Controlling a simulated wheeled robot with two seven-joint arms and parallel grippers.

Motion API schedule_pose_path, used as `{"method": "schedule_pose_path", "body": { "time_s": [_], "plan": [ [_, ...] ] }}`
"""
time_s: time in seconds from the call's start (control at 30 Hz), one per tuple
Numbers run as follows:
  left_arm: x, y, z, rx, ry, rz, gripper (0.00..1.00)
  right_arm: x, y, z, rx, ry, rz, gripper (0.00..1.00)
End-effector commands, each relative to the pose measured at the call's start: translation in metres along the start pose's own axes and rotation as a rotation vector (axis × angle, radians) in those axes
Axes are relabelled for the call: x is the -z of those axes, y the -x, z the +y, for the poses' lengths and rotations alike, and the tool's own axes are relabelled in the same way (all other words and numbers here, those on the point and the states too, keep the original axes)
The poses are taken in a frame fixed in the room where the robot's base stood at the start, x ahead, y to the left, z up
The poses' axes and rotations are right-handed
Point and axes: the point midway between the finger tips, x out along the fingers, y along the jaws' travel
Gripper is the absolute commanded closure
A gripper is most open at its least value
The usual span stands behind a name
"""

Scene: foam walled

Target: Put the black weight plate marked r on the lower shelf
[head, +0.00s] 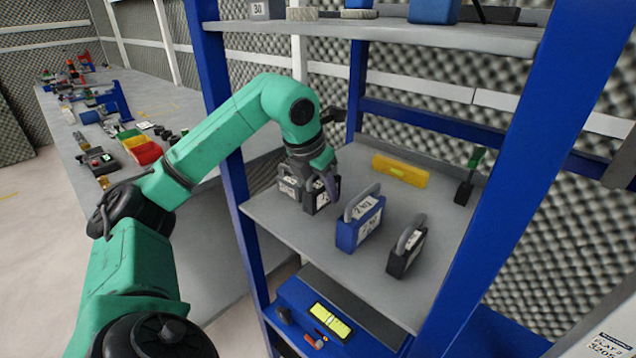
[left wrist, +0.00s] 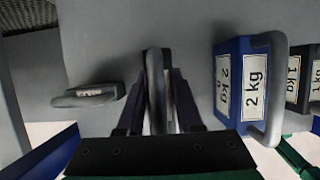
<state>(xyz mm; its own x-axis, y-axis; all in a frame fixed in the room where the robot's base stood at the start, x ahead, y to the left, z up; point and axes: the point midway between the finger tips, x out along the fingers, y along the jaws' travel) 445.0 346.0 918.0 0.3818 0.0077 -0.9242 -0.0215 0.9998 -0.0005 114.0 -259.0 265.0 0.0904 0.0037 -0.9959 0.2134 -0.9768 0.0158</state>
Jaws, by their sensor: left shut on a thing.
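Several block-shaped weights with grey handles stand in a row on the middle shelf (head: 285,230). My left gripper (head: 325,178) is shut on the handle of a black weight (head: 318,198), second from the left in the row; its handle also shows in the left wrist view (left wrist: 155,90). I cannot tell whether this weight touches the shelf. Another black weight (head: 289,185) is just left of it. A blue weight (head: 358,228), marked 2 kg in the left wrist view, and a black weight (head: 400,258) stand to its right. No r mark is readable. My right gripper is out of view.
A yellow level (head: 400,170) and a dark upright tool (head: 464,190) are at the back of the middle shelf. Blue rack posts (head: 225,110) flank the opening. A blue box with yellow panels (head: 331,320) fills part of the level below. A long bench (head: 110,200) stands left.

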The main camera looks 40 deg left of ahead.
Motion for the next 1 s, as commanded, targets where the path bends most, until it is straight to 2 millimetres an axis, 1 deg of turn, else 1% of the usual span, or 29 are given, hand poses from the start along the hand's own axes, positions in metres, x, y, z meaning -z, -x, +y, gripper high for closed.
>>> {"method": "schedule_pose_path", "body": {
  "time_s": [0.03,0.1,0.33,0.47,0.5,0.53,0.57,0.83,0.93,1.0],
  "plan": [
    [0.006,-0.014,0.001,-0.001,0.0,0.001,1.0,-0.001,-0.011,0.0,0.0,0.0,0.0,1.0],
    [0.009,-0.021,0.001,-0.001,0.0,0.0,1.0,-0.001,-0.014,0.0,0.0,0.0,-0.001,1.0],
    [0.008,-0.02,0.0,0.001,0.0,-0.004,1.0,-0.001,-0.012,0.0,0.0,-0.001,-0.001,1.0],
    [0.01,-0.023,0.0,0.001,0.0,-0.003,1.0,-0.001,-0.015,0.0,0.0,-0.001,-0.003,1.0],
    [0.01,-0.023,0.0,0.0,-0.001,0.002,0.5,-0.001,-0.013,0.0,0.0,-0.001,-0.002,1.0],
    [0.01,-0.023,0.0,0.0,-0.001,0.002,0.38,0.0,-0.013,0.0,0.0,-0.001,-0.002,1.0],
    [0.01,-0.023,0.0,0.0,-0.001,0.002,0.35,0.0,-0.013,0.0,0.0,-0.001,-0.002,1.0],
    [0.01,-0.022,0.0,0.001,-0.001,0.002,0.35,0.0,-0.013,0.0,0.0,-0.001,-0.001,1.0],
    [0.008,-0.014,0.0,0.0,0.0,-0.001,0.35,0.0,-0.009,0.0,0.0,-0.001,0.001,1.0],
    [0.008,0.0,0.0,0.0,-0.001,-0.002,0.35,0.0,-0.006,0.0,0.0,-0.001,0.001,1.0]
  ]
}}
